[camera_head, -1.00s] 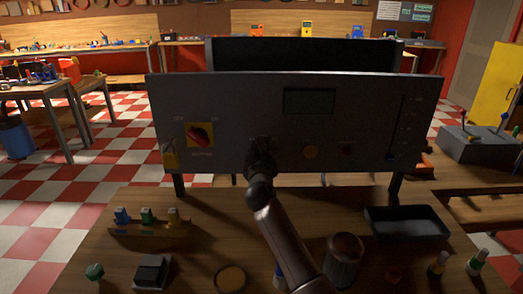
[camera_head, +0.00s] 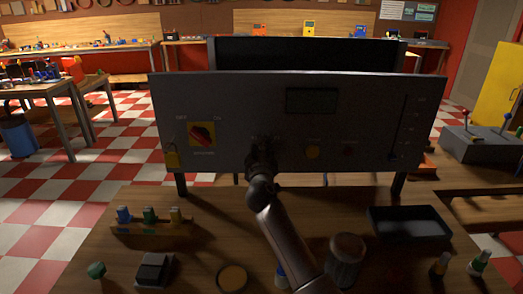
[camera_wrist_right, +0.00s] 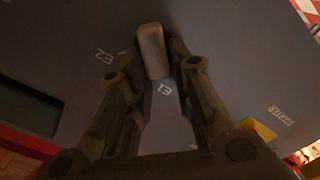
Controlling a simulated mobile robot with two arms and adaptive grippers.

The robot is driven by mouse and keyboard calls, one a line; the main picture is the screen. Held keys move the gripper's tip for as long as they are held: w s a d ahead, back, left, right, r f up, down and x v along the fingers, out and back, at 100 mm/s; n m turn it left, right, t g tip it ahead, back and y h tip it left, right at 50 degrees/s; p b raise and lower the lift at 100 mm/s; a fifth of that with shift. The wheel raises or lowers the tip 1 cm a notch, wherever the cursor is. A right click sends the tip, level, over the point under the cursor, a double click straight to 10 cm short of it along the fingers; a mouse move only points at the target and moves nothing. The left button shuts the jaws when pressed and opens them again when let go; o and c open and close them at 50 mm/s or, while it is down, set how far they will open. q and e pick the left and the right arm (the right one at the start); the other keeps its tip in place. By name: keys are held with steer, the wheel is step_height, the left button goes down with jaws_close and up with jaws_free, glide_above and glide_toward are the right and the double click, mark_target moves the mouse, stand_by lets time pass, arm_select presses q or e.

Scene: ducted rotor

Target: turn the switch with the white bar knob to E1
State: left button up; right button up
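The grey control panel (camera_head: 330,145) stands upright on the table in the head view. My right gripper (camera_head: 263,150) is at its lower middle and hides the switch there. In the right wrist view the white bar knob (camera_wrist_right: 153,52) sits between the two fingertips of my right gripper (camera_wrist_right: 155,58). The fingers lie close along both its sides and appear closed on it. The knob's lower end in this view points nearly at the E1 mark (camera_wrist_right: 165,88). The E2 mark (camera_wrist_right: 104,57) is to the left, beyond the left finger. My left gripper is not in view.
A red rotary switch on a yellow plate (camera_head: 202,134) is at the panel's left. A slider (camera_head: 391,154) is at the panel's right. A black tray (camera_head: 409,235) and small blocks (camera_head: 149,215) stand on the table.

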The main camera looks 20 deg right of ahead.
steer(key=shift+o, duration=1.3)
steer(key=v, duration=1.2)
steer(key=shift+r, duration=0.15)
